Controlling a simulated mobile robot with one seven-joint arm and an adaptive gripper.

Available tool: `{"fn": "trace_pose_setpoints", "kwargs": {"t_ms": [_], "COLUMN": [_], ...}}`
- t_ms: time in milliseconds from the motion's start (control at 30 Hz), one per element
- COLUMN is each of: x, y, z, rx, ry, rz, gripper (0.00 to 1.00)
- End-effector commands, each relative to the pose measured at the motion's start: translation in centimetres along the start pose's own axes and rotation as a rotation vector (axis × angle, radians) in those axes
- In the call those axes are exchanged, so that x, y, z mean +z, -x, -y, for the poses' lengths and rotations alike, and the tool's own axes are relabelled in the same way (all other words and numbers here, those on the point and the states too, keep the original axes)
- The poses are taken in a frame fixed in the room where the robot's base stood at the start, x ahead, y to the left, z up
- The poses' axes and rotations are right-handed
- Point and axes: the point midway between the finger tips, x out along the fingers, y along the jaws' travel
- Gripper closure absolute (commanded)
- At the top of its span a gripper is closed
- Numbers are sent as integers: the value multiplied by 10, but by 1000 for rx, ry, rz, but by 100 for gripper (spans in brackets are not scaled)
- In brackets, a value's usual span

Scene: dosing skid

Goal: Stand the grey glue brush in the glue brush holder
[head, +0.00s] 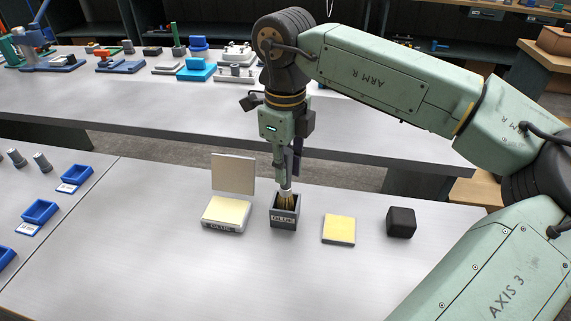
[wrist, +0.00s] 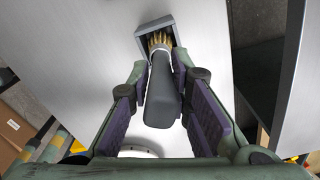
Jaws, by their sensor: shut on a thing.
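The grey glue brush (wrist: 162,92) is between the purple pads of my gripper (wrist: 164,85), handle toward me and bristles pointing away. In the wrist view its tan bristles (wrist: 159,42) are at the mouth of the glue brush holder (wrist: 143,30). In the head view, my gripper (head: 286,180) is above the dark grey holder (head: 284,219), a square box labelled GLUE. The brush hangs close to upright there, with its bristles inside the holder's opening. How deep they reach is hidden by the front wall.
A glue box (head: 222,226) with yellow contents and a raised lid (head: 233,173) stands just left of the holder. A yellow pad (head: 339,229) and a black block (head: 401,222) lie to the right. Blue trays (head: 39,212) are far left.

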Motion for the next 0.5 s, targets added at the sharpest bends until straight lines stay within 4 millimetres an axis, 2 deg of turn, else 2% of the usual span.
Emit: {"fn": "trace_pose_setpoints", "kwargs": {"t_ms": [500], "x": [0], "y": [-14], "z": [0], "rx": [0], "ry": [0], "rz": [0], "gripper": [100]}}
